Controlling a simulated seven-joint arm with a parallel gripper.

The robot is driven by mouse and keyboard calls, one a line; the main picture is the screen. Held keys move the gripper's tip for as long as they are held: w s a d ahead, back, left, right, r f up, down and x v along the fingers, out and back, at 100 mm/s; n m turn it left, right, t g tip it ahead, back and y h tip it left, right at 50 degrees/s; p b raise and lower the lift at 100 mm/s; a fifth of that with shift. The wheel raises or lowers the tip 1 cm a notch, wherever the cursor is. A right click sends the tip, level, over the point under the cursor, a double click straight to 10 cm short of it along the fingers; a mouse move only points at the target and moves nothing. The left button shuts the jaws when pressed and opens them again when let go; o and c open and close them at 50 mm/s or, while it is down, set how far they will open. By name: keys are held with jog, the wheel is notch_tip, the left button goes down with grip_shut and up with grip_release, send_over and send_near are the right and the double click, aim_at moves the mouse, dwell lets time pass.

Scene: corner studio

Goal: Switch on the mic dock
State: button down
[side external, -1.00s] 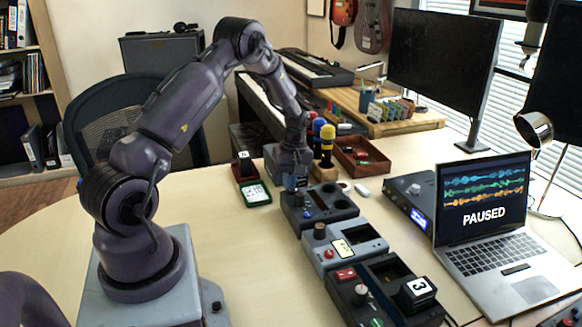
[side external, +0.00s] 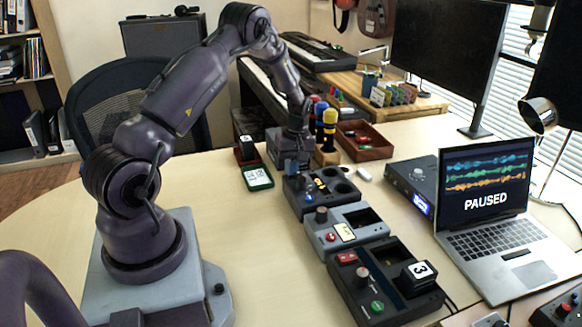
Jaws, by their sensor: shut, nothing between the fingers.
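The dark dock with round wells (side external: 345,189), which I take to be the mic dock, sits on the table at the far end of a row of devices. A small yellow light (side external: 320,184) glows on its top, and a blue button (side external: 309,197) is near its front. My gripper (side external: 291,170) is shut and empty, pointing down at the dock's far left end. I cannot tell whether its tips touch the dock; they hide that part. Microphones with blue and yellow heads (side external: 329,119) stand upright in a wooden holder behind the dock.
A grey device (side external: 345,228) and a dark device with a "3" block (side external: 375,285) stand nearer in the row. A laptop (side external: 487,203) reading PAUSED is at right.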

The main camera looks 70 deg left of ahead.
jog(key=shift+w+r, duration=0.1)
jog(key=shift+w, duration=0.7)
jog(key=shift+s+r, duration=0.1)
notch_tip(320, 180, up, 14)
jog(key=w, duration=0.1)
jog(key=shift+w, duration=0.4)
jog(key=shift+s, duration=0.75)
